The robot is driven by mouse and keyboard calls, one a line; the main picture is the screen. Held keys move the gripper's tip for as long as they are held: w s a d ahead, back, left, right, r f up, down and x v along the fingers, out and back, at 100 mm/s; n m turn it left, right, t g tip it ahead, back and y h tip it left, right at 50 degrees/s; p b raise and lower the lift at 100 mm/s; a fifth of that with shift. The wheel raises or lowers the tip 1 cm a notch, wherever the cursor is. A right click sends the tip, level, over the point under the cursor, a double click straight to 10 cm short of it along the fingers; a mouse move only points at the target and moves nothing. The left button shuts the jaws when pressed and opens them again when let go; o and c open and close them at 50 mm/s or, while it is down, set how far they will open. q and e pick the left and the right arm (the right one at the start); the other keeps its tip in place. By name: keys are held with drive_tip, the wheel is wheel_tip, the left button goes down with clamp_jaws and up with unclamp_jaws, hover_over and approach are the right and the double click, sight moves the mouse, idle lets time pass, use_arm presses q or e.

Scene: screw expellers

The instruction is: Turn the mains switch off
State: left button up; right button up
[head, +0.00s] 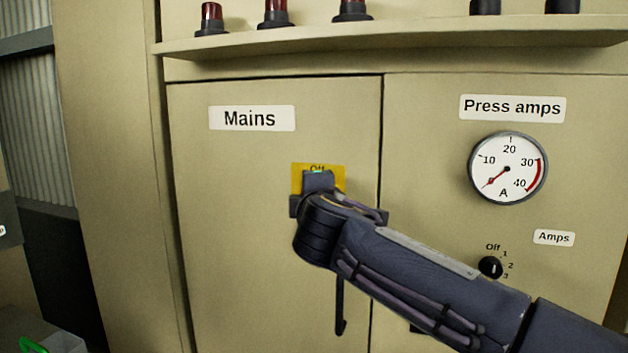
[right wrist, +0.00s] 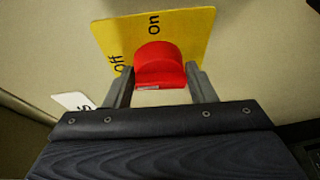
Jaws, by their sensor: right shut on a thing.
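The mains switch has a red knob (right wrist: 160,66) on a yellow plate (right wrist: 198,32) marked "Off" and "On", seen in the right wrist view. In the head view the plate (head: 298,178) shows on the cabinet door below the "Mains" label (head: 252,118), with "Off" at its top. My right gripper (right wrist: 160,74) is shut on the red knob, one finger on each side. In the head view my right gripper (head: 318,190) and wrist hide the knob and most of the plate. I cannot tell which mark the knob points to. My left gripper is not in view.
A dial marked "Press amps" (head: 508,169) and a black "Amps" knob (head: 490,267) are on the right door. A shelf (head: 400,40) with red and black lamps juts out above. A dark vertical bar (head: 340,308) hangs below my wrist. The left door's lower left is clear.

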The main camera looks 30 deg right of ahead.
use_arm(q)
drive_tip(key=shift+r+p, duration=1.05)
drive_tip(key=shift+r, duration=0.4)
use_arm(e)
drive_tip(key=shift+r+n+g, duration=0.3)
drive_tip(key=shift+r+n, duration=0.15)
drive_tip(key=shift+n, duration=0.45)
drive_tip(key=o, duration=1.1)
drive_tip(key=shift+o, duration=1.1)
drive_tip(key=shift+f, duration=0.2)
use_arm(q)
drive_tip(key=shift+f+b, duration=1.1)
use_arm(e)
drive_tip(key=v, duration=0.8)
